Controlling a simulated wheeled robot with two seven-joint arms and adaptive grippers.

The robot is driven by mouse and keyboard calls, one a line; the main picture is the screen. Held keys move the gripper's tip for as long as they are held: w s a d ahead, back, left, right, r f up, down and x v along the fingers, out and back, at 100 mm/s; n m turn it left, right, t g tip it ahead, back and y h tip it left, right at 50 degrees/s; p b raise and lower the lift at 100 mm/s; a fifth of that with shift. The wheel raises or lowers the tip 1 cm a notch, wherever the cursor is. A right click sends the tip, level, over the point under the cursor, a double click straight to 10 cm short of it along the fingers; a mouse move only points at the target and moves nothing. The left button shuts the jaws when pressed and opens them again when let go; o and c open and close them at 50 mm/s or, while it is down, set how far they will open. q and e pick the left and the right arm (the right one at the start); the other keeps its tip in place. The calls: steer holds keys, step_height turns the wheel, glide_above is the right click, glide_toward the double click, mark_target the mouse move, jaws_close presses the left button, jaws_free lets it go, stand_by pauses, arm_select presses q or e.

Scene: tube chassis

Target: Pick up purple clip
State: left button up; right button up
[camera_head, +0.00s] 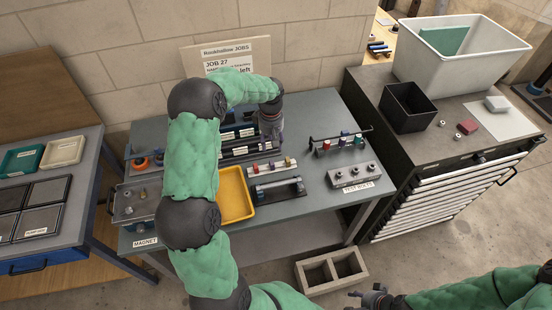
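A pale strip (272,168) with several small coloured clips lies on the grey workbench, right of the yellow tray. A dark rack (340,139) to its right carries red, blue and green pieces. The clips are too small for me to tell surely which is purple. My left arm reaches up over the bench, and its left gripper (271,128) points down behind the pale strip, near the dark tube holders. Its fingers are too small and dark to read. My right gripper (368,299) is low at the bottom edge, away from the bench, and its finger state is unclear.
A yellow tray (235,194), a clamp-like fixture (278,189) and a labelled metal block (354,174) stand on the workbench (318,205). A job sign (228,55) stands behind. A tool cabinet with a black bin (407,107) is at right. A concrete block (331,271) sits on the floor.

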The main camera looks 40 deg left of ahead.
arm_select(q)
glide_above(272, 163)
steer(key=f, duration=0.5)
steer(key=shift+w+a+f, duration=0.25)
steer(key=shift+a+f, duration=0.05)
steer(key=shift+f, duration=0.05)
steer(key=shift+s+d+f, duration=0.15)
steer(key=shift+f, duration=0.4)
steer(key=shift+d+f+b, duration=0.1)
steer(key=shift+f+b, duration=0.2)
steer(key=shift+f, duration=1.7)
steer(key=shift+s, duration=0.1)
steer(key=c, duration=0.9)
